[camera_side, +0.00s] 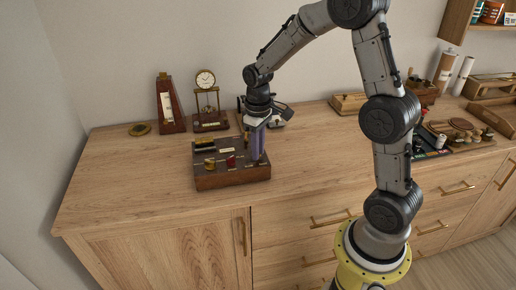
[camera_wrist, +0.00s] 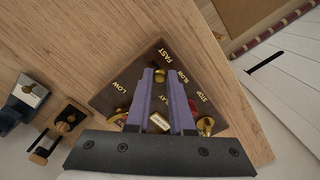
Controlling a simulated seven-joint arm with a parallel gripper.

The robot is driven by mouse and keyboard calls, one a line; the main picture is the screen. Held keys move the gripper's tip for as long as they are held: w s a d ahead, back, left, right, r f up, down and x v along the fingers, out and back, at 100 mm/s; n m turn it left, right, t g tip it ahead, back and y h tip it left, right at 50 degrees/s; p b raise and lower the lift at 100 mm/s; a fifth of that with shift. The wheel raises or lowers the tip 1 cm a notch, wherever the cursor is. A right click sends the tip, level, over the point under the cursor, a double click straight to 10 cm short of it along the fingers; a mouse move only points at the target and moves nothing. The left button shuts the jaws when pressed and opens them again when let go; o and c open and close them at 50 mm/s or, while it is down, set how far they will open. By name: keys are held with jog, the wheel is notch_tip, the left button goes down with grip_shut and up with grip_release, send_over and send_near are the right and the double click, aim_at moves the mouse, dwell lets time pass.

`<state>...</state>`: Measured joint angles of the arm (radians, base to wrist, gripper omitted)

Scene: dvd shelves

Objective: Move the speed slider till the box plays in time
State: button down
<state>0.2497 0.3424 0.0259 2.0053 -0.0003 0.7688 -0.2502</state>
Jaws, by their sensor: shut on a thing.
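The dark wooden music box (camera_side: 232,180) sits on the cabinet top, with small brass parts on its upper face. Its panel (camera_wrist: 136,78) in the wrist view carries the words FAST, SLOW, LOW, STOP and PLAY. My gripper (camera_side: 258,158) reaches down at the box's right end. In the wrist view its purple fingers (camera_wrist: 160,78) are shut on the brass speed slider knob (camera_wrist: 160,74), beside FAST and SLOW. The fingers hide part of the slider's track. Another brass knob (camera_wrist: 205,124) lies to the right of the fingers, near STOP. A red knob (camera_side: 231,160) shows in the side view.
Trays and small items (camera_side: 460,130) fill the far right. The cabinet top (camera_side: 120,180) is clear left of the box.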

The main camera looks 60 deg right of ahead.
jog(key=shift+w+r, duration=0.1)
dwell(0.4)
jog(key=shift+w+a, duration=0.35)
jog(key=c, duration=0.8)
grip_release()
jog(key=shift+s, duration=0.1)
notch_tip(320, 180, up, 14)
jog(key=shift+f, duration=0.1)
